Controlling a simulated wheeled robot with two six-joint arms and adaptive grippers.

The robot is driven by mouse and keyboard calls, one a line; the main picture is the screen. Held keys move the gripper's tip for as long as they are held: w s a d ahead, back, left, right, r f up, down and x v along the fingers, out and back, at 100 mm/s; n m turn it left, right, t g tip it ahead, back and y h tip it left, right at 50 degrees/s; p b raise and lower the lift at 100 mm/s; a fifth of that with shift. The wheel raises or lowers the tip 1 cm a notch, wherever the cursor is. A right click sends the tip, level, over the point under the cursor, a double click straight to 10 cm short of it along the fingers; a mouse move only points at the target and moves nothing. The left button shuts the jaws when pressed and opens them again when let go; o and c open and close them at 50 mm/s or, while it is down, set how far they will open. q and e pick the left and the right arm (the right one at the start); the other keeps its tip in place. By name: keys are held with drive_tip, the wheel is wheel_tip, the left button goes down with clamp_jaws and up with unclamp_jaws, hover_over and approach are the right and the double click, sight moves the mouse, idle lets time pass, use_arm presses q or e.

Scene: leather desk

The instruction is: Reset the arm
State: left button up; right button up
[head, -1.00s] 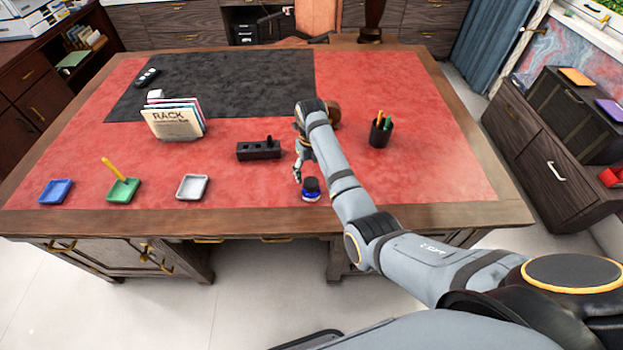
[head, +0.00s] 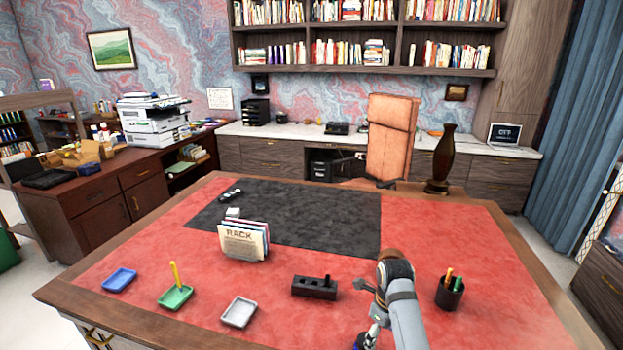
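My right arm reaches in from the lower right over the red desk top (head: 455,225). My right gripper (head: 372,325) hangs down near the front of the desk, to the right of a black holder block (head: 314,288). It is small and partly behind my arm, so I cannot tell whether its fingers are open or shut. My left gripper is not in view.
A black pen cup (head: 449,294) stands right of my arm. A rack of booklets (head: 244,242), a blue tray (head: 119,280), a green tray (head: 176,298) and a grey tray (head: 239,312) stand to the left. A brown round object (head: 394,254) is behind my wrist.

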drive_tip(key=s+d+f+n+t, duration=0.1)
drive_tip(key=s+d+f+n, duration=0.15)
drive_tip(key=s+n, duration=0.5)
drive_tip(key=s+d+f+n+t, duration=0.1)
drive_tip(key=s+d+f+n, duration=0.15)
drive_tip(key=s+n, duration=0.45)
drive_tip(key=s+r+n+t, duration=0.1)
drive_tip(key=s+r+n, duration=0.2)
drive_tip(key=s+n, duration=0.85)
wheel_tip(320, 180, down, 25)
drive_tip(key=w+d+n+g, duration=0.1)
drive_tip(key=d+n, duration=0.1)
drive_tip(key=n, duration=0.1)
drive_tip(key=s+d+f+g, duration=0.1)
drive_tip(key=s+f, duration=1.6)
drive_tip(key=s, duration=0.1)
drive_tip(key=shift+s+d+f+h, duration=0.25)
drive_tip(key=shift+s+h, duration=0.05)
drive_tip(key=shift+o, duration=0.2)
drive_tip(key=shift+s+f, duration=0.1)
drive_tip(key=shift+s, duration=0.25)
